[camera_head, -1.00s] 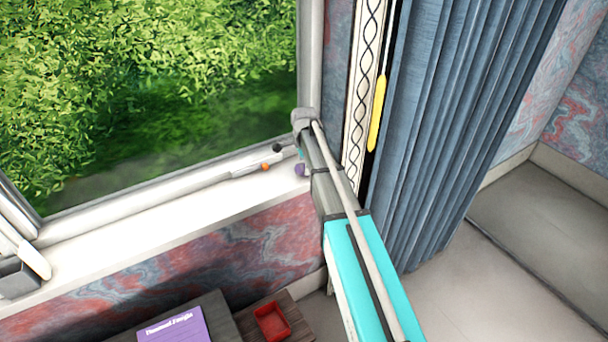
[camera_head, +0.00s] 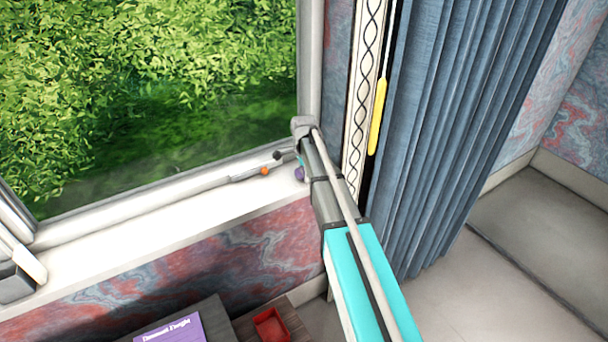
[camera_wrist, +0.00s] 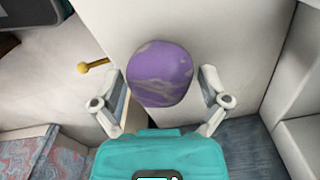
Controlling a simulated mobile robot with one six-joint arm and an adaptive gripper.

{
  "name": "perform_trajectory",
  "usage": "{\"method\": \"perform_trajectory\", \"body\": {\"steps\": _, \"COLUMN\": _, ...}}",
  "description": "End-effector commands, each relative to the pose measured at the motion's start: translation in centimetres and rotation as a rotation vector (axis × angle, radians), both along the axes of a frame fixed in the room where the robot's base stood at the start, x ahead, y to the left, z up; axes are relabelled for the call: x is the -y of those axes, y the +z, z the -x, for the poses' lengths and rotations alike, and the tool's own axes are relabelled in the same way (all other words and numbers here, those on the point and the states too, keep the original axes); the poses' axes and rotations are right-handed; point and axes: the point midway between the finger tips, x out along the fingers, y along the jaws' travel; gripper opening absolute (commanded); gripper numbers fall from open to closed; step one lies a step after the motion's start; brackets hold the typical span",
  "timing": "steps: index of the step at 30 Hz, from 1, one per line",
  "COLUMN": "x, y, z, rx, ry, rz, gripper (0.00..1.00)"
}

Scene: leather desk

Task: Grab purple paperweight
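The purple paperweight (camera_wrist: 160,73) is a rounded purple stone with pale grey veins. In the wrist view it sits on the white window sill (camera_wrist: 225,30), just ahead of and between the spread fingers of my gripper (camera_wrist: 162,92). The fingers are open, with a visible gap on each side of the paperweight. In the head view the paperweight (camera_head: 299,174) shows as a small purple patch at the sill's right end, partly hidden by my arm. My fingers are hardly visible there.
A blue curtain (camera_head: 460,120) hangs to the right. Below are a purple book (camera_head: 172,330) and a red tray (camera_head: 271,324). The sill's middle is clear.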

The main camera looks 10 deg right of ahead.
Motion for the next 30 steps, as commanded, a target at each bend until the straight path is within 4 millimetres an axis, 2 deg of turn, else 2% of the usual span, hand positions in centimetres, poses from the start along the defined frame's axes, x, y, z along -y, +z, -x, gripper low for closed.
{"method": "perform_trajectory", "body": {"steps": 1, "x": 0.0, "y": 0.0, "z": 0.0, "rx": 0.0, "ry": 0.0, "rz": 0.0, "gripper": 0.76}}
{"method": "perform_trajectory", "body": {"steps": 2, "x": 0.0, "y": 0.0, "z": 0.0, "rx": 0.0, "ry": 0.0, "rz": 0.0, "gripper": 0.7}}
{"method": "perform_trajectory", "body": {"steps": 10, "x": 0.0, "y": 0.0, "z": 0.0, "rx": 0.0, "ry": 0.0, "rz": 0.0, "gripper": 0.2}}
{"method": "perform_trajectory", "body": {"steps": 22, "x": 0.0, "y": 0.2, "z": 0.0, "rx": 0.0, "ry": 0.0, "rz": 0.0, "gripper": 0.18}}
{"method": "perform_trajectory", "body": {"steps": 30, "x": 0.0, "y": 1.5, "z": 0.0, "rx": 0.0, "ry": 0.0, "rz": 0.0, "gripper": 0.18}}
